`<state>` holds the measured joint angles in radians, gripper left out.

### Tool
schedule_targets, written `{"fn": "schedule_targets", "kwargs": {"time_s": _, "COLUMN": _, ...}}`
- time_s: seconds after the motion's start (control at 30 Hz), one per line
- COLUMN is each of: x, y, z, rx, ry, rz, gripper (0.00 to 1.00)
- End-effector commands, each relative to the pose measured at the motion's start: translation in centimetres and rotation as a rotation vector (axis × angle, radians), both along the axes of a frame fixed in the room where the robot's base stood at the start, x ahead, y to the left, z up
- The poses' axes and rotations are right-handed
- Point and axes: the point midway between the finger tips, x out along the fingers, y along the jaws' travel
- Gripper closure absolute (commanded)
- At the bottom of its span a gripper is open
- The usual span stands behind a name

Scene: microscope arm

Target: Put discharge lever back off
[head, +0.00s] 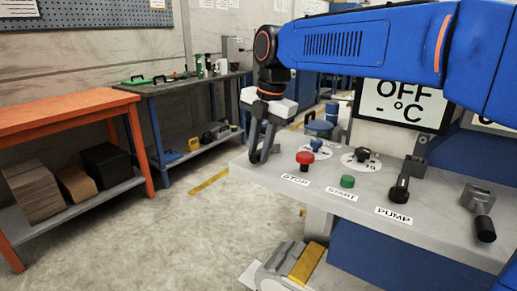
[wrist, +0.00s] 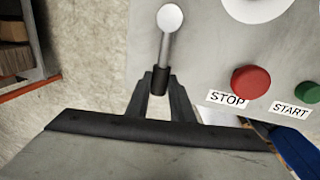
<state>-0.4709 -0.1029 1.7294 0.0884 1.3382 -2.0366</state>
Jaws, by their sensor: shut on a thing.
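The lever at the panel's left end shows in the wrist view as a silver rod (wrist: 167,48) with a round pale end at the top and a dark grip at the bottom. I take it to be the discharge lever; no label for it shows. My gripper (wrist: 160,88) is shut on the dark grip, with one finger on each side. In the head view my gripper (head: 260,157) points down at the left edge of the grey control panel (head: 270,185), and its fingers mostly hide the lever.
A red STOP button (head: 305,157) is just right of my gripper, with a green START button (head: 347,181) beyond. Two dials, a PUMP lever (head: 402,190) and another lever (head: 482,212) are on the panel. An orange bench (head: 60,113) stands left; the floor between is clear.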

Motion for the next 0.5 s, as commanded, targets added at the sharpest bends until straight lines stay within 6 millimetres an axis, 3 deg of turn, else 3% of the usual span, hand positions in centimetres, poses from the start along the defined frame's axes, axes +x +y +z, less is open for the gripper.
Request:
{"fn": "schedule_targets", "kwargs": {"time_s": 0.17, "x": -0.02, "y": -0.07, "z": 0.08, "rx": -0.001, "ry": -0.001, "rz": 0.0, "gripper": 1.0}}
{"fn": "schedule_targets", "kwargs": {"time_s": 0.2, "x": -0.02, "y": -0.07, "z": 0.08, "rx": -0.001, "ry": -0.001, "rz": 0.0, "gripper": 0.77}}
{"fn": "schedule_targets", "kwargs": {"time_s": 0.27, "x": -0.03, "y": -0.06, "z": 0.08, "rx": -0.001, "ry": -0.001, "rz": 0.0, "gripper": 0.63}}
{"fn": "schedule_targets", "kwargs": {"time_s": 0.5, "x": -0.03, "y": -0.04, "z": 0.03, "rx": -0.001, "ry": 0.0, "rz": 0.0, "gripper": 0.61}}
